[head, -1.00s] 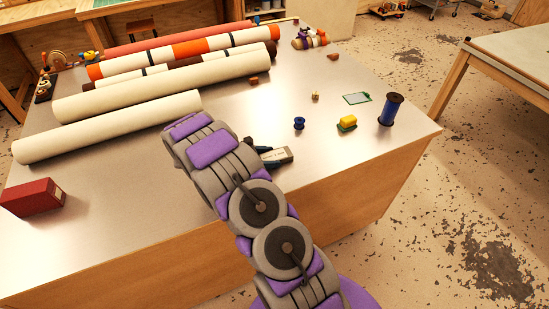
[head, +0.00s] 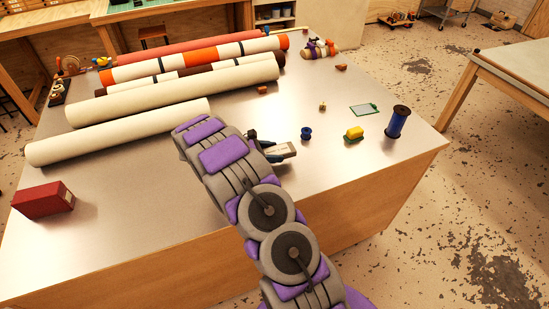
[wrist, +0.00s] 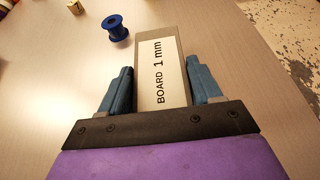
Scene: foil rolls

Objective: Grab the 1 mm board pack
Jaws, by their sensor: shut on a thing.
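The 1 mm board pack (wrist: 162,75) is a grey-brown block with a white label reading "BOARD 1 mm". In the wrist view it lies between the two blue fingers of my gripper (wrist: 161,90), which is shut on it. In the head view the pack (head: 281,150) shows as a small pale shape at my gripper (head: 275,145), partly hidden by my arm. I cannot tell whether the pack is clear of the table.
The metal-topped table (head: 150,200) holds large rolls (head: 180,92) at the back left and a red box (head: 43,200) at the left. The front middle is clear.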

